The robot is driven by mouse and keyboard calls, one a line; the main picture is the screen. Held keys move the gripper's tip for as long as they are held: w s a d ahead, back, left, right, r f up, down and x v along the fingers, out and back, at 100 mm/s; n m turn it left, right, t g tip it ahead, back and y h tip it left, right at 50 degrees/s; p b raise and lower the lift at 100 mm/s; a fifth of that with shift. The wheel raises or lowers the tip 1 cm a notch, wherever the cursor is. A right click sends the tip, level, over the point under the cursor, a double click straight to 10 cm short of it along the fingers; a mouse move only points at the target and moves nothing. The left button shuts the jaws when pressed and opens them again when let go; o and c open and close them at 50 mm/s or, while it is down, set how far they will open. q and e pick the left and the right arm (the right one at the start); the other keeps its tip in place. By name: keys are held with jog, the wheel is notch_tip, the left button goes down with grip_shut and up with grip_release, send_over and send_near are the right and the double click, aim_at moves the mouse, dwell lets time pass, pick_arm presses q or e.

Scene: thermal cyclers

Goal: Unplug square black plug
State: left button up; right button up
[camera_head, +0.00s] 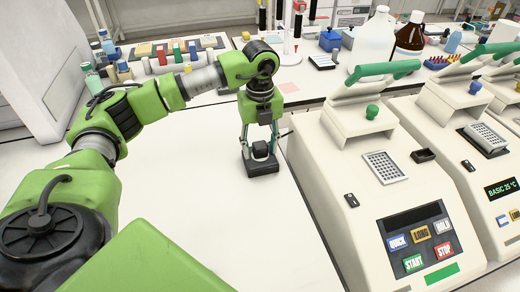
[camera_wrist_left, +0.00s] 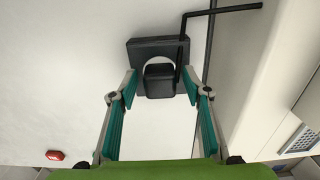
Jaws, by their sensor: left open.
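The square black plug (camera_wrist_left: 160,80) sits in a black socket block (camera_wrist_left: 145,46) on the white tabletop. A thin black cable or rod (camera_wrist_left: 225,10) shows beside it and bends to the right. In the head view, the plug (camera_head: 260,148) and the block (camera_head: 262,167) are near the table's right edge. My left gripper (camera_head: 259,145) points down over the plug. In the wrist view my left gripper (camera_wrist_left: 160,87) is open, with a teal-padded finger on either side of the plug. Whether a finger touches it I cannot tell. My right gripper is not in view.
Cream thermal cyclers (camera_head: 350,190) with green handles stand right of the table edge. Bottles (camera_head: 375,38) and lab items crowd the back bench. A red object (camera_wrist_left: 55,155) shows at the lower left of the wrist view. The white table (camera_head: 230,220) is clear in front of the block.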

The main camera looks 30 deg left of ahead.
aim_at(260, 144)
pick_arm(q)
grip_shut()
jog(key=shift+r, duration=0.15)
jog(key=shift+r+p, duration=0.7)
jog(key=shift+r, duration=0.15)
jog(key=shift+r+p, duration=1.25)
jog(key=shift+r, duration=0.8)
